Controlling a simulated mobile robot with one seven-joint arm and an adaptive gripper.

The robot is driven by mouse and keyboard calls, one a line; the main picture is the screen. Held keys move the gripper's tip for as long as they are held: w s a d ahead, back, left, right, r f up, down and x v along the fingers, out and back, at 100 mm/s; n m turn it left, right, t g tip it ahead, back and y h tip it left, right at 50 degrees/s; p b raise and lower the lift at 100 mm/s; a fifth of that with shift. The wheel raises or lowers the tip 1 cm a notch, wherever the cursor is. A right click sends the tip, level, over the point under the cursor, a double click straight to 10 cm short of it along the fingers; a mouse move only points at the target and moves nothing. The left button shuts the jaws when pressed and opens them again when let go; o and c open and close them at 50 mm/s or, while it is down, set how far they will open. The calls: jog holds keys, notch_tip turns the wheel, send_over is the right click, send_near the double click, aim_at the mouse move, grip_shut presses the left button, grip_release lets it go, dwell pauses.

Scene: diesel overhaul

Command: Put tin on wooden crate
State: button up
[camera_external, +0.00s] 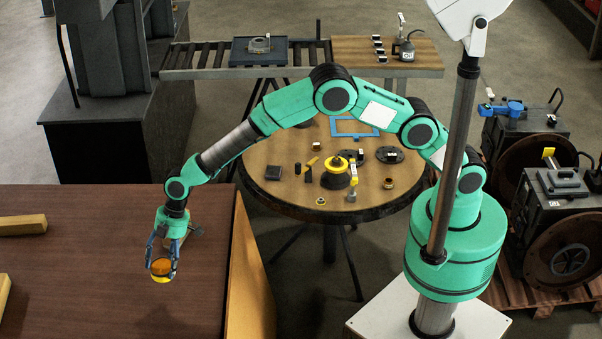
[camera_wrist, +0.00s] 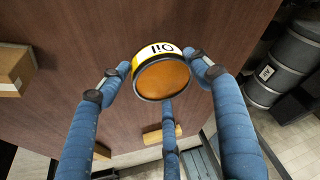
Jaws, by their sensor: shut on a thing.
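The tin (camera_external: 161,267) is a short yellow can with an orange top. In the wrist view the tin (camera_wrist: 162,80) shows a white band lettered "Oil" and a dark rim. My gripper (camera_external: 162,262) is shut on it, with blue fingers around its sides; the fingers of my gripper (camera_wrist: 157,68) also show in the wrist view. The tin is over a large brown wooden surface (camera_external: 95,255) with a lighter wooden side (camera_external: 250,285), which may be the wooden crate. A dark shadow lies below the tin, and it appears held above the surface.
Wooden blocks (camera_external: 22,225) lie at the left of the brown surface. A round table (camera_external: 285,200) with several small parts stands to the right of it. A roller conveyor (camera_external: 205,58) and dark machinery (camera_external: 115,110) are behind. The brown surface around the tin is clear.

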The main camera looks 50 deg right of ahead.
aim_at(159, 287)
jog(key=s+a, duration=0.2)
jog(key=shift+s+a+n, duration=0.25)
jog(key=shift+s+n, duration=0.15)
notch_tip(159, 287, down, 4)
jog(key=shift+w+r, duration=0.1)
jog(key=shift+r, duration=0.05)
jog(key=shift+f, duration=0.55)
jog(key=shift+f, duration=0.1)
jog(key=shift+f+b, duration=0.75)
jog(key=shift+f, duration=2.25)
jog(key=shift+f, duration=0.1)
jog(key=shift+f+b, duration=0.45)
jog(key=shift+f, duration=1.35)
jog(key=shift+f, duration=0.15)
